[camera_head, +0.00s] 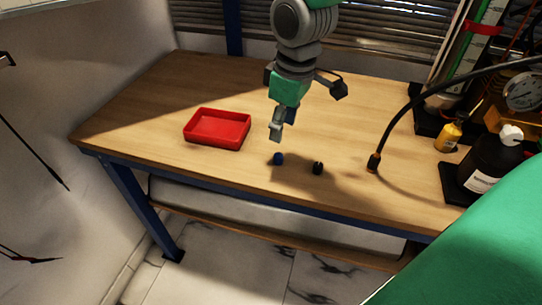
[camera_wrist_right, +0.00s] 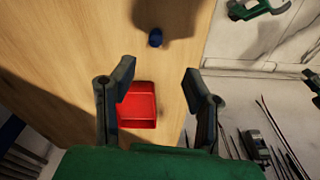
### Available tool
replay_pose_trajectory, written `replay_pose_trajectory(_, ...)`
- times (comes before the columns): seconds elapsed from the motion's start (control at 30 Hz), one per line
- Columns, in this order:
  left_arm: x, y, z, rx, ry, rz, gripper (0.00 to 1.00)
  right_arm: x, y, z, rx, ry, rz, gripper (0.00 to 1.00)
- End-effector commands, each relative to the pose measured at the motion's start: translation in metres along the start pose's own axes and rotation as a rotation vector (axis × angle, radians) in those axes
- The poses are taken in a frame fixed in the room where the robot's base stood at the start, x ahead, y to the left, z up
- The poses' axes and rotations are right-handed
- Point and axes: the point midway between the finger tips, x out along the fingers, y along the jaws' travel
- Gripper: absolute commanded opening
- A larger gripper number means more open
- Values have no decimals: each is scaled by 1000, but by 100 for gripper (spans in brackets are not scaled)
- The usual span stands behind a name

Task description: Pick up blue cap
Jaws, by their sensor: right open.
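The blue cap (camera_head: 278,158) sits on the wooden table near its front edge. It also shows in the right wrist view (camera_wrist_right: 155,38), beyond the fingertips and near the middle of the gap's width. My right gripper (camera_head: 275,133) is above the table, just behind the cap in the head view. In the right wrist view its two fingers (camera_wrist_right: 160,84) are apart with nothing held between them. The cap is apart from the fingers. My left gripper is not seen.
A black cap-like piece (camera_head: 318,168) stands right of the blue cap. A red tray (camera_head: 217,143) sits to the left. A black cable with a plug end (camera_head: 374,162) hangs at the right, before bottles (camera_head: 490,165) and a gauge (camera_head: 521,92).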

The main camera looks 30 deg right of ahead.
Motion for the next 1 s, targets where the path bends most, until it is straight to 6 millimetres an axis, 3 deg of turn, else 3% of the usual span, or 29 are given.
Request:
replay_pose_trajectory(0.03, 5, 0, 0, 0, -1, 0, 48, 15, 1, 1, 1, -3, -2, 42)
replay_pose_trajectory(0.13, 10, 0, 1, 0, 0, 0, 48, 34, 3, 1, 2, -3, -5, 42)
replay_pose_trajectory(0.43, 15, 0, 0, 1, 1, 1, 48, 57, 0, -2, 1, -1, 0, 42)
replay_pose_trajectory(0.7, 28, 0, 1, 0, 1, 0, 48, 96, -2, -5, 1, -3, 0, 42)
replay_pose_trajectory(1.0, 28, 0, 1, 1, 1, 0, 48, 102, 1, -4, 2, 2, -3, 42)
